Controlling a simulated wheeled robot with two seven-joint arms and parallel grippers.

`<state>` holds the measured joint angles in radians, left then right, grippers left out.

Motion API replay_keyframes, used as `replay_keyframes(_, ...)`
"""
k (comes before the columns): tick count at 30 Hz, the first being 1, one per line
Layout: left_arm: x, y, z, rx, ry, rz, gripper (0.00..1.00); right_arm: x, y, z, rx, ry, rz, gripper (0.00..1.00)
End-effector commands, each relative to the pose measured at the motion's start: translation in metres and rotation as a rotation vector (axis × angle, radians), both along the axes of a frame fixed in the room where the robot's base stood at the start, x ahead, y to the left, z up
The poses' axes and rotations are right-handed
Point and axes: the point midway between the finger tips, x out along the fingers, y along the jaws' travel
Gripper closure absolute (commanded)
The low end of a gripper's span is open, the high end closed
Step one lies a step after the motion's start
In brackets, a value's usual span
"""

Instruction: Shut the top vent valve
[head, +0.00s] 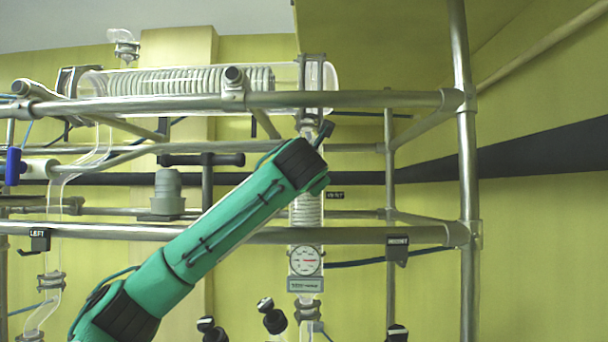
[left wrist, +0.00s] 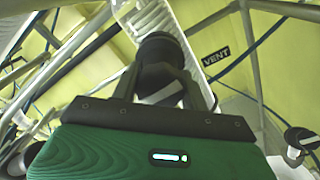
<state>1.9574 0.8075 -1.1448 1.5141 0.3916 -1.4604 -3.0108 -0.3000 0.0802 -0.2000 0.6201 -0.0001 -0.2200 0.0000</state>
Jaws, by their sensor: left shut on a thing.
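The vent valve's black handle (left wrist: 162,50) shows in the left wrist view, in front of a glass column with a white coil. My left gripper (left wrist: 162,80) is shut on this handle, with one finger on each side. The black VENT label (left wrist: 216,58) is just right of the handle. In the head view the label (head: 335,195) shows small beside the glass column (head: 307,210). There my green left arm crosses in front of the column, and its wrist hides the fingers and the handle. Whether the valve is open or shut cannot be told. My right gripper is not in view.
Steel rails (head: 400,98) run across in front of the glassware, with an upright post (head: 466,180) at the right. A horizontal glass condenser (head: 180,82) lies above the arm. A round gauge (head: 305,261) is below the wrist. A LEFT-labelled black valve (head: 40,240) is at the left.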

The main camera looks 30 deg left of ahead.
Motion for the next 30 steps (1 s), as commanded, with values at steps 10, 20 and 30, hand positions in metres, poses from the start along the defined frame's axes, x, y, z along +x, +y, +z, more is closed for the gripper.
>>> replay_keyframes(10,-0.001,0.001,0.002,-0.001,-0.004,0.0,0.39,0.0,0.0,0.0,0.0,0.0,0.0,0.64)
replay_keyframes(20,-0.001,0.0,0.0,-0.001,-0.002,0.0,0.33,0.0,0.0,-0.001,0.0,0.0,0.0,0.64)
replay_keyframes(30,-0.045,-0.028,-0.004,0.0,-0.007,-0.003,0.33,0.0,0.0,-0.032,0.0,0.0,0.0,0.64)
